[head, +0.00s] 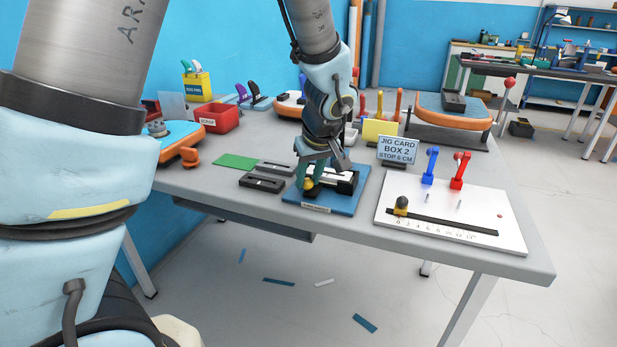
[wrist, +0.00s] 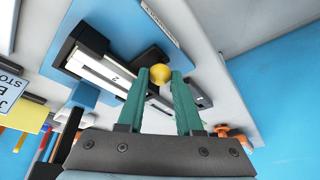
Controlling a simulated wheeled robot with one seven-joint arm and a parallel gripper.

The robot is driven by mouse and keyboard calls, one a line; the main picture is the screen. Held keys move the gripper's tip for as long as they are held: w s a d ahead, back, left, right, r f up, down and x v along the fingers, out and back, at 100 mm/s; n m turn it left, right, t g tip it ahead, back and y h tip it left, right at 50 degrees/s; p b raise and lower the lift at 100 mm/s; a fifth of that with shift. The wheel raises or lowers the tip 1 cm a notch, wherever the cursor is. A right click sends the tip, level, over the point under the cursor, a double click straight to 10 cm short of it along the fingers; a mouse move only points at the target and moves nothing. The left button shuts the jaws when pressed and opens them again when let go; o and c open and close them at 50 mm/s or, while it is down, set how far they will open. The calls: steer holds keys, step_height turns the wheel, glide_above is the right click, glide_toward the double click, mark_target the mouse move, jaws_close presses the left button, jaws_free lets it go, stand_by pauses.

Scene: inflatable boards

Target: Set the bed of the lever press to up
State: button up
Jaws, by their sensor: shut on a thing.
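My gripper (head: 308,178) points down at the fixture on the blue base plate (head: 337,202) near the table's front edge. In the wrist view its two green fingers (wrist: 161,82) are shut on a yellow ball knob (wrist: 166,70). The fixture has a black frame and a white bar (wrist: 103,71) marked 2. The knob sits beside that bar's end; my fingers partly hide it. At the back right, a dark stand (head: 447,138) carries an orange-edged board (head: 440,117), with a red-ball lever (head: 510,83) at its side. I cannot tell for certain which fixture is the lever press.
A white panel (head: 480,205) with a ruler slot, a blue lever and a red lever lies to the right. A jig card (head: 397,150) reads BOX 2, STOP 6 CM. Black blocks (head: 262,182) and a green sheet (head: 236,161) lie left of the fixture.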

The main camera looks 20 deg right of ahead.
jaws_close()
stand_by(0.8)
steer(key=shift+w+d+r+b, duration=0.1)
steer(key=shift+r+b, duration=0.25)
steer(key=shift+r, duration=0.35)
steer(key=shift+o, duration=2.3)
jaws_free()
steer(key=shift+r, duration=0.1)
steer(key=o, duration=0.3)
